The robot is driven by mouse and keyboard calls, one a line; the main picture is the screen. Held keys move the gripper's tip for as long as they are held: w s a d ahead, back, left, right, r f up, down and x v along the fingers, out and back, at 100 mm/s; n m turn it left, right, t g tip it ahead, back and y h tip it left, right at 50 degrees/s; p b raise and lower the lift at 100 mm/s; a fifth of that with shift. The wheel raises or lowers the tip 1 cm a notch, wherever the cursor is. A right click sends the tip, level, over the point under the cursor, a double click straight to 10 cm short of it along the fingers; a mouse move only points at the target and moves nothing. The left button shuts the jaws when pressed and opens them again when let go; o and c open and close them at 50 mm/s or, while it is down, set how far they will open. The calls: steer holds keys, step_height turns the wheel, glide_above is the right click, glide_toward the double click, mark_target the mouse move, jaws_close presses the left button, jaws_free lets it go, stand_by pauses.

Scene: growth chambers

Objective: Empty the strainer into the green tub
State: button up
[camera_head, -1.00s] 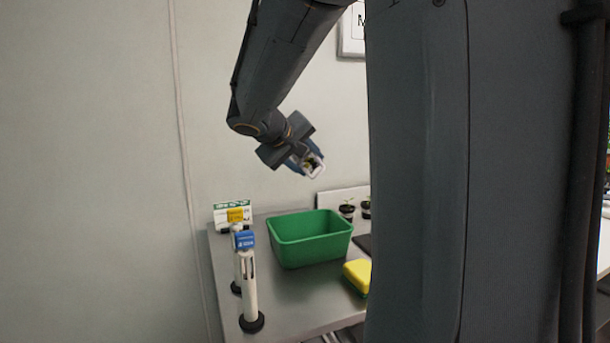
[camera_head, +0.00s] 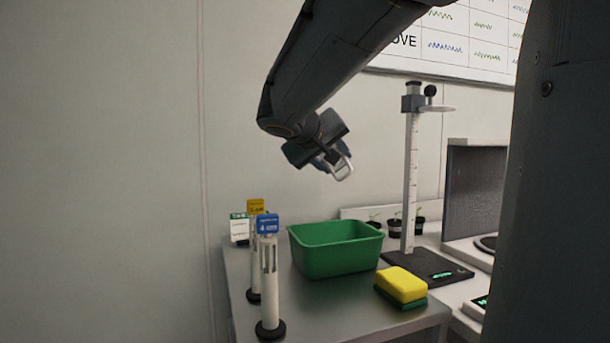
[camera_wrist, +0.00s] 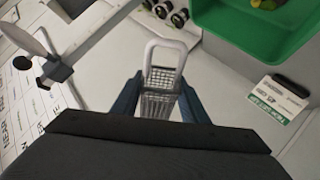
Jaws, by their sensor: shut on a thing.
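My gripper (camera_head: 326,157) is shut on the strainer, high above the bench. The strainer (camera_head: 343,168) shows in the head view as a small pale frame, tilted. In the wrist view the strainer (camera_wrist: 157,103) is a light mesh basket with a looped rim, between my two blue fingers (camera_wrist: 158,92). I see no contents in its visible mesh. The green tub (camera_head: 338,262) stands on the bench below my gripper. In the wrist view the tub (camera_wrist: 243,38) is at the upper right, with some green and yellowish pieces inside. Part of it is out of frame.
A yellow and green sponge (camera_head: 402,286) lies right of the tub. A tall measuring stand (camera_head: 410,175) and several potted seedlings (camera_head: 394,227) are behind it. Upright white tubes with coloured labels (camera_head: 269,285) stand left of the tub. The bench's front (camera_head: 335,318) is clear.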

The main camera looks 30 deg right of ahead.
steer(key=shift+f+m+t+h+b, duration=0.1)
steer(key=shift+m+t+h+b, duration=0.3)
steer(key=shift+b, duration=1.95)
steer(key=shift+t+b, duration=0.3)
steer(key=shift+b, duration=0.2)
steer(key=shift+r, duration=0.2)
